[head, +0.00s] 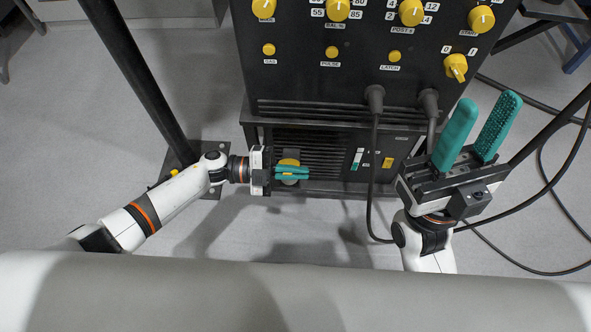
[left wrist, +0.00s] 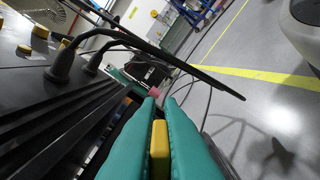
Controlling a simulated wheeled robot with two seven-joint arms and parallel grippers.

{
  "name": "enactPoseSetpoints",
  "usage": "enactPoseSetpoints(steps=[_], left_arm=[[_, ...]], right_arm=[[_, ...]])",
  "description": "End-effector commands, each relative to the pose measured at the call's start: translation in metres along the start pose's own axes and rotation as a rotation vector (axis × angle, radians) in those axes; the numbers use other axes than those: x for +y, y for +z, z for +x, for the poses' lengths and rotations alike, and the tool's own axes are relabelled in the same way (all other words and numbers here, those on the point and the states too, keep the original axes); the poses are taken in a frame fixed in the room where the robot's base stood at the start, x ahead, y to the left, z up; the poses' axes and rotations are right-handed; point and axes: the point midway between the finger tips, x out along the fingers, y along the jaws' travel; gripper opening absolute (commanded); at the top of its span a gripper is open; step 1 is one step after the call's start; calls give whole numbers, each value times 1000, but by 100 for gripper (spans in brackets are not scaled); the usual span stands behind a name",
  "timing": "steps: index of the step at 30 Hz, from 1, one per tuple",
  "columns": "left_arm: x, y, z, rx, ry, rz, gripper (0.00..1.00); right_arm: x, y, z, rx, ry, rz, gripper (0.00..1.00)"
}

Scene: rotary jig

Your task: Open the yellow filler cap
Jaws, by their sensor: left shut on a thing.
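The yellow filler cap (head: 289,163) sits low on the front of the black machine, partly covered by my left gripper. My left gripper (head: 306,173) has its green fingers shut on the cap. In the left wrist view the yellow cap (left wrist: 159,148) shows as a narrow piece between the two green fingers (left wrist: 160,110). The cap's base and any thread are hidden. My right gripper (head: 483,115) is open and empty, its green fingers apart and pointing up, to the right of the machine's lower part.
The black machine panel (head: 340,80) carries several yellow knobs above. Two cable plugs (head: 375,98) stick out of it, with black cables hanging between my two arms and looping on the floor at right. A dark post (head: 140,75) stands at left. Grey floor (head: 90,150) is clear at left.

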Motion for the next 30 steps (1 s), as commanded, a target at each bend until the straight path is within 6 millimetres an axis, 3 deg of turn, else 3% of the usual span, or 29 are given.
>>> enactPoseSetpoints(steps=[9,14,23,30], left_arm=[[0,0,0,1,0,-2,0],[0,0,0,1,0,-2,28],[0,0,-2,1,0,-1,28],[1,0,-35,6,-2,-3,28]], right_arm=[[0,0,0,0,0,0,36],[0,0,0,0,0,0,36],[0,0,1,0,0,1,36],[0,2,8,0,0,0,36]])
